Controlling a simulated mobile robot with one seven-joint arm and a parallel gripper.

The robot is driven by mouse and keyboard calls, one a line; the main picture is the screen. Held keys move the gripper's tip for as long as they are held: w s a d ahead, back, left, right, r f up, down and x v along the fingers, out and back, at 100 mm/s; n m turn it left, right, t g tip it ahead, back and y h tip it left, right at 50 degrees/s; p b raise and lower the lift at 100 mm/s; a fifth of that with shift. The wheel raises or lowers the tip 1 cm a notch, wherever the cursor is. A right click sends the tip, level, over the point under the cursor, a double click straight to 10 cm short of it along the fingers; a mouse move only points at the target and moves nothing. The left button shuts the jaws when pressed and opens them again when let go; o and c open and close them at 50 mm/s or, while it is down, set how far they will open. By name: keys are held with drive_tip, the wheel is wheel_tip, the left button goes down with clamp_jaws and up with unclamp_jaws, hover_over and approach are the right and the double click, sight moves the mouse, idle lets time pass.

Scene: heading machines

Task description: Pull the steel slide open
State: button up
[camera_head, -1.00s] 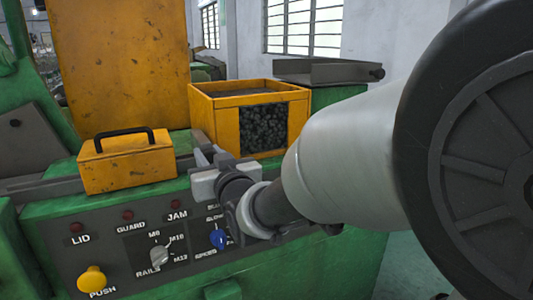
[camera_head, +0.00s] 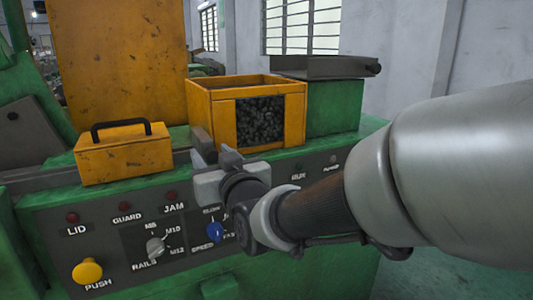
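A dark grey steel tray-like part (camera_head: 320,66) with a knob at its right end lies on the green block behind the yellow bin; it may be the steel slide, but I cannot be sure. My gripper (camera_head: 217,156) is by this plate, above the control panel's top edge and well short of the dark tray. Its fingers point away from me, and the hand partly hides them. I cannot tell whether they touch the plate or how far apart they are.
A yellow bin (camera_head: 200,110) holds dark small parts. A yellow lid with a black handle (camera_head: 123,158) sits to its left. The panel (camera_head: 120,240) below carries a yellow push button (camera_head: 87,271), a grey rail knob (camera_head: 155,247) and a blue speed knob (camera_head: 214,231).

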drive_tip(key=b+v, duration=0.7)
drive_tip(key=v, duration=1)
drive_tip(key=shift+s, duration=0.25)
drive_tip(key=d+f+m+g+h, duration=0.35)
drive_tip(key=d+f+h, duration=0.25)
drive_tip(key=d+f, duration=0.5)
drive_tip(key=s+d+f+m+g+h, duration=0.3)
drive_tip(key=s+d+f+g, duration=0.35)
drive_tip(key=d+f, duration=0.3)
wheel_tip(320, 180, up, 26)
drive_tip(key=p, duration=2.4)
drive_tip(key=shift+s+d+h+p, duration=0.2)
drive_tip(key=shift+s+h+p, duration=0.1)
drive_tip(key=shift+s, duration=0.1)
